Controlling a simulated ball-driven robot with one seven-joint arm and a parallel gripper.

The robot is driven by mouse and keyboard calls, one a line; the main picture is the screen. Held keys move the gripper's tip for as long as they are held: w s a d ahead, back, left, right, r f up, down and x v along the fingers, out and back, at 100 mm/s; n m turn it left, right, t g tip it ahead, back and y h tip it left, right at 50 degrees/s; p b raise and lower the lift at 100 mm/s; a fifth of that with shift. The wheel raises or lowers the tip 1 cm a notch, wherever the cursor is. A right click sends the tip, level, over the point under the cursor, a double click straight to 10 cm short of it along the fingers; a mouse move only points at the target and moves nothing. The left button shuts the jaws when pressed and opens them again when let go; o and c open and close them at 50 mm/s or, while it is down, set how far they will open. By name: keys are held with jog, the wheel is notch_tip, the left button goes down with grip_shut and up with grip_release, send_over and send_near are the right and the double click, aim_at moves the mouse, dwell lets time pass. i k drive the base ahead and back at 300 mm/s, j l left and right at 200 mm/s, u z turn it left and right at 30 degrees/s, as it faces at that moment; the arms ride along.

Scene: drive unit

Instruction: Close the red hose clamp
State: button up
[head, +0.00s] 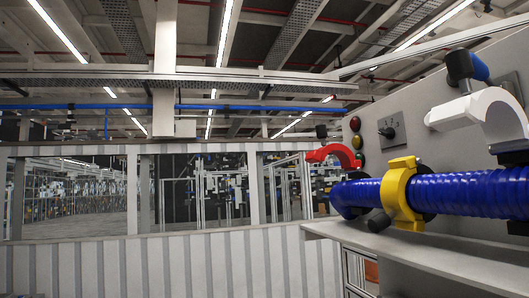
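The red hose clamp (335,154) shows at the right of the head view, near the far end of the blue hose (465,194). Its curved red upper half stands raised, apart from the hose, so it looks open. A yellow clamp (401,193) sits around the hose, with a dark knob at its lower left. A white clamp (482,112) at the far right stands raised and open above the hose. My gripper is not in view.
A grey panel with red, yellow and green lights (356,141) and a switch plate (391,129) stands behind the hose. A light shelf (420,255) juts out below it. A low ribbed wall (180,265) runs across the left.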

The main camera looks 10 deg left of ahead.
aim_at(348, 162)
jog(key=i+j+z, duration=0.15)
jog(key=i+j, duration=0.15)
jog(key=i, duration=0.2)
jog(key=i+j+z, duration=0.1)
jog(key=i+j, duration=0.3)
jog(key=i, duration=0.05)
